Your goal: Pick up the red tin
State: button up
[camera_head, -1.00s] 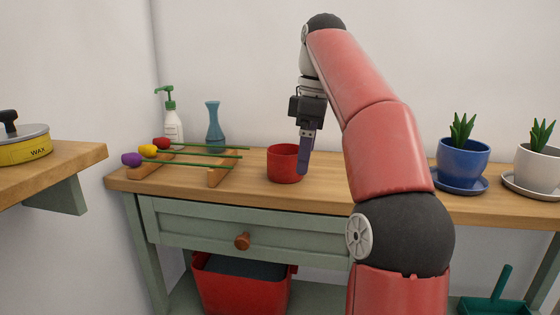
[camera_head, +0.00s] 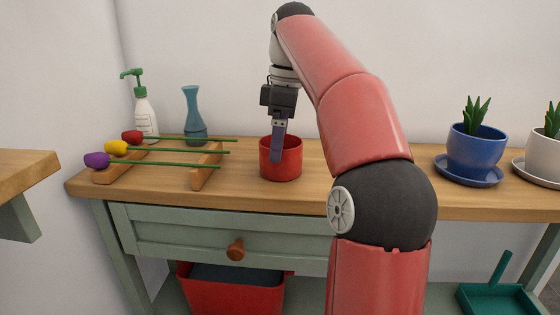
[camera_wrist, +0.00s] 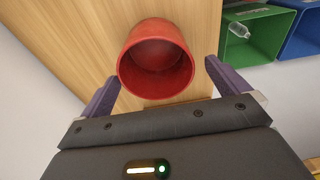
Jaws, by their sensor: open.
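The red tin (camera_head: 281,170) is an open, empty cylinder standing upright on the wooden tabletop, near the middle of the table in the head view. In the wrist view the tin (camera_wrist: 156,60) shows its open mouth, between and just ahead of my two purple fingers. My gripper (camera_head: 277,158) points down at the tin; in the head view one finger overlaps the tin's front. In the wrist view my gripper (camera_wrist: 158,85) is open, with a finger on each side of the tin and a visible gap on both sides. The tin's far base is hidden.
Left of the tin, a wooden rack (camera_head: 207,168) holds green sticks with coloured ends. A teal vase (camera_head: 193,118) and a pump bottle (camera_head: 145,112) stand behind it. A potted plant on a blue saucer (camera_head: 468,178) stands to the right. A red bin (camera_head: 235,297) is below the drawer.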

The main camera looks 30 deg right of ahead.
jog(key=f, duration=0.2)
jog(key=f+b, duration=0.1)
jog(key=f, duration=0.1)
jog(key=shift+w+d+f, duration=0.1)
jog(key=shift+d, duration=0.1)
jog(key=shift+a+f+b, duration=0.1)
jog(key=shift+f+b, duration=0.2)
jog(key=shift+f, duration=0.1)
jog(key=c, duration=1)
